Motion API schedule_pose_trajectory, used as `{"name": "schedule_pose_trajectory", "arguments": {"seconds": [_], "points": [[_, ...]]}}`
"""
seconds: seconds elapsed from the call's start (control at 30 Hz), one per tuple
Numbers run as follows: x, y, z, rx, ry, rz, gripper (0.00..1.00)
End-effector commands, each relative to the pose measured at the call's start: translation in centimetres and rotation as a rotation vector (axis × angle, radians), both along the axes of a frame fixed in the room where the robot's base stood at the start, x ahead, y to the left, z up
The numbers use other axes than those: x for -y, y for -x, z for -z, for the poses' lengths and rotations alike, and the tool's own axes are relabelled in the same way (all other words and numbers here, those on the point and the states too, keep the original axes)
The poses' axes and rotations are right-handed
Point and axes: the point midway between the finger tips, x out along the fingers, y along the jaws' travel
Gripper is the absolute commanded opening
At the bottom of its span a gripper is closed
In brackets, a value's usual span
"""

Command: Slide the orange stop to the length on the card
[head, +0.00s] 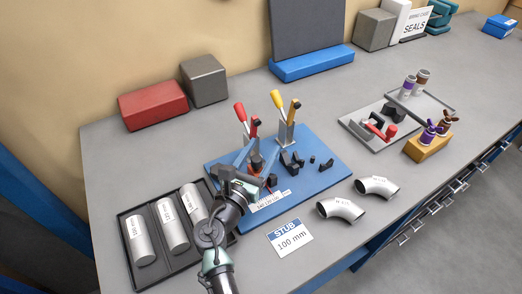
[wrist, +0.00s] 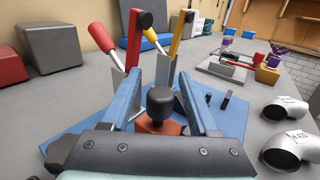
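The orange stop (wrist: 162,127) with its black knob (wrist: 160,102) sits on the blue fixture board (head: 318,181). In the head view the stop (head: 257,164) is partly hidden by my arm. My gripper (wrist: 158,92) is open, with a blue finger on each side of the knob and gaps showing; I cannot tell if either finger touches. In the head view my gripper (head: 247,158) is low over the left part of the board. The card (head: 290,239) reads "STUB 100 mm" and lies in front of the board. A white scale strip (head: 270,201) with small numbers is on the board's front edge.
Two toggle clamps with red (head: 240,111) and yellow (head: 276,99) handles rise behind the stop. A black tray (head: 157,281) of steel tubes lies left. Two pipe elbows (head: 341,209) (head: 377,187) lie right. A grey tray (head: 363,137) stands farther right.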

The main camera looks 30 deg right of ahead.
Motion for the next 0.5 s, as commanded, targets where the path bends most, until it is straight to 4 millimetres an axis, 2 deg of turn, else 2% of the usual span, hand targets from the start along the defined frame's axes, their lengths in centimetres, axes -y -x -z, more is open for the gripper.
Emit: {"name": "schedule_pose_trajectory", "arguments": {"seconds": [0.33, 0.5], "points": [[-0.2, 0.0, 0.0, -0.001, 0.001, -0.001, 0.61], [-1.7, 0.0, 0.1, -0.001, 0.001, -0.004, 0.61]]}}
